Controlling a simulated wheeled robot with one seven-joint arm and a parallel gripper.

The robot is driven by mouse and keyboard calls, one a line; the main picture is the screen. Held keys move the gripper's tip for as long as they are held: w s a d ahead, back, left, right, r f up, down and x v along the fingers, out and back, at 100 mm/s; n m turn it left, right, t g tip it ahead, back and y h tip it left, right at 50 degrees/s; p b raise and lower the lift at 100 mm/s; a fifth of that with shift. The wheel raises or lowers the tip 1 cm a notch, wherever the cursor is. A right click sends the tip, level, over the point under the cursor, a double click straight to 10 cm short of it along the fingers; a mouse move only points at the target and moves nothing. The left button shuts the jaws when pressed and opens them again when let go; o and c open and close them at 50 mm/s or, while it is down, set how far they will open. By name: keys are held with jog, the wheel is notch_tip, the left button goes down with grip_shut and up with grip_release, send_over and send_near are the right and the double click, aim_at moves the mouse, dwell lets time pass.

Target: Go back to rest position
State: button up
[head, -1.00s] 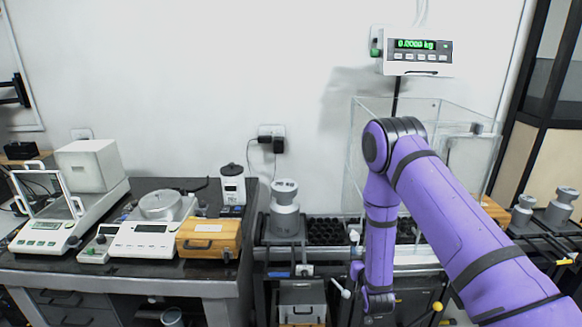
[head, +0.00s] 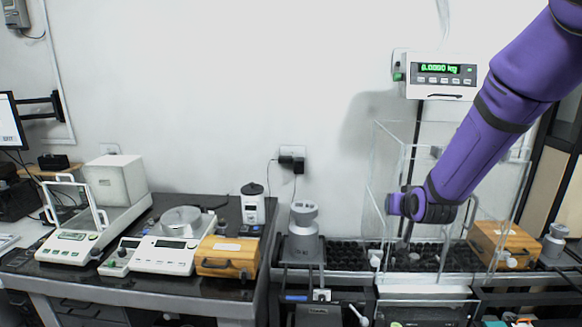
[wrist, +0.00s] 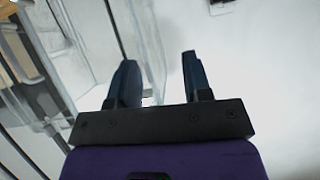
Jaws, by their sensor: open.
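My gripper shows in the wrist view (wrist: 160,78) with its two dark fingers apart and nothing between them. A pale wall and clear panels lie beyond the fingers. In the head view my purple arm crosses the upper right in front of the glass enclosure, and I cannot make out the fingers there.
The glass enclosure (head: 392,185) stands at the right below a display reading 0.0000 kg (head: 438,75). A wooden box (head: 503,243) is at its right. A metal weight (head: 304,232), another wooden box (head: 227,257) and balances (head: 165,252) stand to the left.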

jog(key=s+r+g, duration=0.2)
jog(key=s+r, duration=0.6)
jog(key=s+d+r+g, duration=0.1)
jog(key=s+r, duration=0.3)
jog(key=s, duration=1)
jog(key=s+d+r+n+g, duration=0.1)
jog(key=s+r+g, duration=0.3)
jog(key=s, duration=1.1)
jog(key=shift+r, duration=0.15)
